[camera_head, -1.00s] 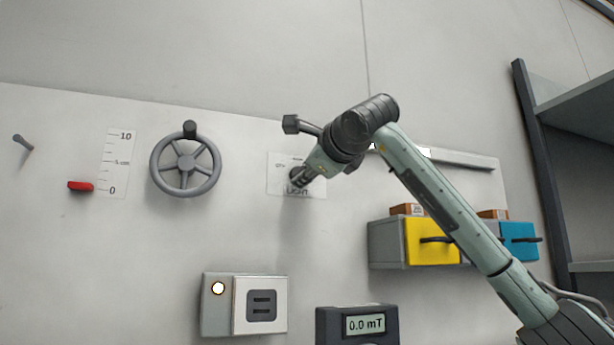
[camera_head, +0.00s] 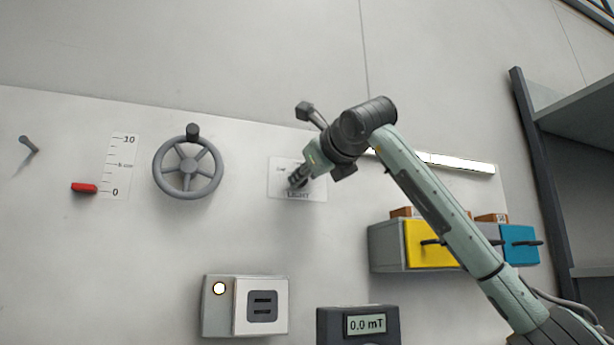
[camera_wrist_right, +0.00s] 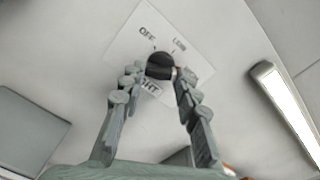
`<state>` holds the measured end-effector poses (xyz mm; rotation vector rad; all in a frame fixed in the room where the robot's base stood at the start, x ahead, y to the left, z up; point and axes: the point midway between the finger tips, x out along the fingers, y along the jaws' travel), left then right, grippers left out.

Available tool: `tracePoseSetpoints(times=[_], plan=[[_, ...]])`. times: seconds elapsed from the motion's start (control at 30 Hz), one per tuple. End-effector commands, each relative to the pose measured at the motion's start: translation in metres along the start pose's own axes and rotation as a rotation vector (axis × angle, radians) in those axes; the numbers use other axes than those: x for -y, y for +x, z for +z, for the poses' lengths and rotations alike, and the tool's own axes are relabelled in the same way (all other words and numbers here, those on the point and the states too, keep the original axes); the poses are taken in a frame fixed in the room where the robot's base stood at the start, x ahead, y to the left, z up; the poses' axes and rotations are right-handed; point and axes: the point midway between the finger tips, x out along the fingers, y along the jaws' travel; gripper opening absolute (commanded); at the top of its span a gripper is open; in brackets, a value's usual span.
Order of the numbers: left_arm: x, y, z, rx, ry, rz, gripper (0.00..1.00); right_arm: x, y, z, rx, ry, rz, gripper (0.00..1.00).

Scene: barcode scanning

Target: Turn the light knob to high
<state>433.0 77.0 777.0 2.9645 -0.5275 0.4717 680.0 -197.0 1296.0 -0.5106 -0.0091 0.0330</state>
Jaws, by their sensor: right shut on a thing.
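The light knob (camera_wrist_right: 160,66) is a small dark round knob on a white label plate (camera_head: 318,190) fixed to the wall panel. In the right wrist view, OFF and a word that looks like LOW show on the plate above the knob, with part of LIGHT below it. No high mark can be read; my fingers cover part of the plate. My right gripper (camera_wrist_right: 158,76) has its two fingers on either side of the knob and is shut on it. In the head view this gripper (camera_head: 298,179) hides the knob. My left gripper is not in view.
A lit light strip (camera_head: 458,162) runs along the panel to the right, partly behind my right arm. A handwheel (camera_head: 187,168) and red slider (camera_head: 84,188) are at left. Yellow (camera_head: 425,252) and blue (camera_head: 520,245) drawers, a socket box (camera_head: 245,305) and a meter (camera_head: 358,325) are below.

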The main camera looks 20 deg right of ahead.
Motion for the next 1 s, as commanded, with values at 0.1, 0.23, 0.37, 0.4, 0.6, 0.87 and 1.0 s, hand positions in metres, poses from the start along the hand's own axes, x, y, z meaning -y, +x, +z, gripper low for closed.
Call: tracePoseSetpoints(times=[0.1,0.23,0.37,0.4,0.6,0.87,1.0], plan=[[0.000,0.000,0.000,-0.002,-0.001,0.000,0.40,-0.001,0.000,-0.001,-0.002,0.004,0.003,0.02],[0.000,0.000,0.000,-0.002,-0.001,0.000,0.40,-0.001,0.000,-0.001,-0.002,0.004,0.003,0.02],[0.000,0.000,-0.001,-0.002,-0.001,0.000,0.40,-0.001,0.000,-0.001,-0.002,0.004,0.003,0.36],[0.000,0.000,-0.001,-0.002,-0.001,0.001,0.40,-0.001,0.000,-0.001,-0.002,0.003,0.003,0.41],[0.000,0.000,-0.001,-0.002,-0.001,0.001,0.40,-0.001,0.000,0.000,-0.001,0.002,0.002,0.52],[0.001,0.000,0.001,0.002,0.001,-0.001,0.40,0.000,-0.005,0.000,0.000,0.002,0.001,0.52],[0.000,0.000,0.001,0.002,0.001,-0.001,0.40,0.001,-0.025,0.000,0.002,0.001,0.000,0.52]])
